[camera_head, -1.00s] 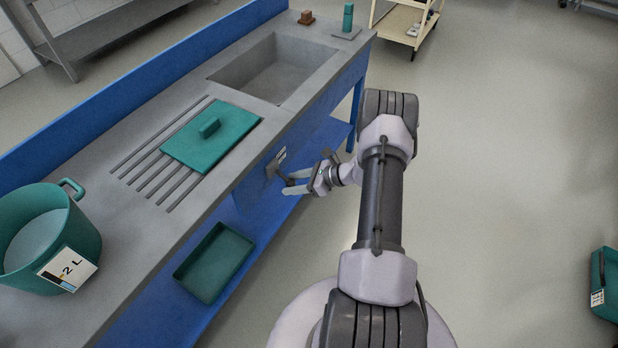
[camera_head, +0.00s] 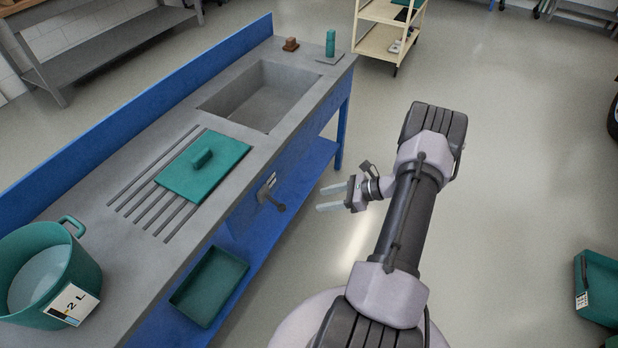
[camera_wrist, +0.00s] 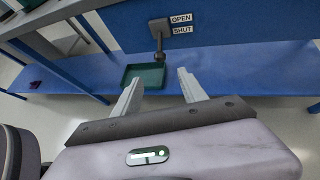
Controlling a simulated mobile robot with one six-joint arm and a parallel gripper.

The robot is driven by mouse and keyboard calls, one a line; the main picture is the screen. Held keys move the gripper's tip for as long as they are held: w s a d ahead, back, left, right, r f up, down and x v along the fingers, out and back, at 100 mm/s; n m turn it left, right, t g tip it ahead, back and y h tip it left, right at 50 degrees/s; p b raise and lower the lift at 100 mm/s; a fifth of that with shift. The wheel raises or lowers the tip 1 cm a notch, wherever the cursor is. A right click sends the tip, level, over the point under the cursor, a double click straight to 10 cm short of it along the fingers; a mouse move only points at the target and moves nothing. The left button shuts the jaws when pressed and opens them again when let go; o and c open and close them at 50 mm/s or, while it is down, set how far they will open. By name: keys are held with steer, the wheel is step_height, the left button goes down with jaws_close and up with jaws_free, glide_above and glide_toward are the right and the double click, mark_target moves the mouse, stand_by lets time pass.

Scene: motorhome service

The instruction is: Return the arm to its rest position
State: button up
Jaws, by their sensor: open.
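My gripper (camera_head: 330,197) is open and empty in the head view, out over the floor to the right of the blue bench. Its two pale fingers point left toward the bench front and touch nothing. A dark lever handle (camera_head: 270,196) sits on the bench's blue front, apart from the fingers. In the wrist view my fingers (camera_wrist: 160,92) are spread wide, with the lever (camera_wrist: 159,45) beyond them, hanging down beside labels reading OPEN and SHUT (camera_wrist: 181,24). My arm is bent at the elbow.
The bench holds a sink (camera_head: 262,97), a green lid (camera_head: 203,166) and a green bucket marked 2 L (camera_head: 85,262). A green tray (camera_head: 209,286) is on the lower shelf. A cream trolley (camera_head: 375,40) stands behind; a green crate (camera_head: 598,285) is at right. The floor between is clear.

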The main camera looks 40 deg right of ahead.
steer(key=w+a+r+n+g+h, duration=0.1)
steer(key=w+a+r+n+g, duration=0.15)
steer(key=a+r+n, duration=0.7)
steer(key=w+a+r+n+g, duration=0.2)
steer(key=a+r+n+g, duration=0.2)
steer(key=a+r, duration=1)
steer(key=s+a+r+n+t+h, duration=0.1)
steer(key=s+a+r+n+h, duration=0.1)
steer(key=s+a+r+n, duration=0.4)
steer(key=s+a+r+n+t+h, duration=0.1)
steer(key=s+a+r+n+h, duration=0.1)
steer(key=s+a+r+n, duration=0.4)
steer(key=s, duration=0.4)
steer(key=shift+s+a+r, duration=0.15)
steer(key=shift+s+a, duration=0.2)
steer(key=shift+a, duration=0.05)
steer(key=shift+t, duration=0.25)
